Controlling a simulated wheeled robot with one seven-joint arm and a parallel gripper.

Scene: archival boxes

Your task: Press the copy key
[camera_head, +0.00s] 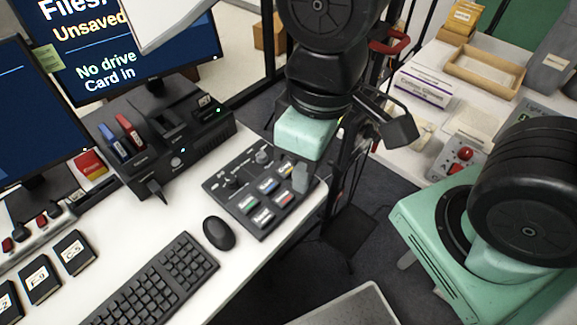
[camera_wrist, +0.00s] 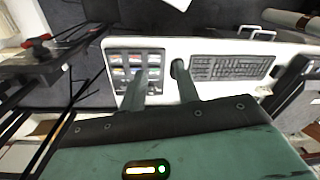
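A dark key panel (camera_head: 235,207) lies on the white desk near its right edge. It carries several keys with green, blue, red, yellow and white parts; their lettering is too small to read, so I cannot tell which is the copy key. My gripper (camera_head: 301,178) hangs over the panel's right side, with a grey finger in front of it. In the wrist view my gripper (camera_wrist: 159,72) has its two fingers apart with nothing between them. The left finger overlaps the panel (camera_wrist: 118,54); the right finger is beside it. Contact with a key is not visible.
A black mouse (camera_head: 219,233) and keyboard (camera_head: 155,285) lie left of the panel. A black dock (camera_head: 180,150) with blue and red items stands behind it. The monitor (camera_head: 150,45) reads "Unsaved", "No drive" and "Card in". Labelled black cards (camera_head: 74,252) lie at left.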

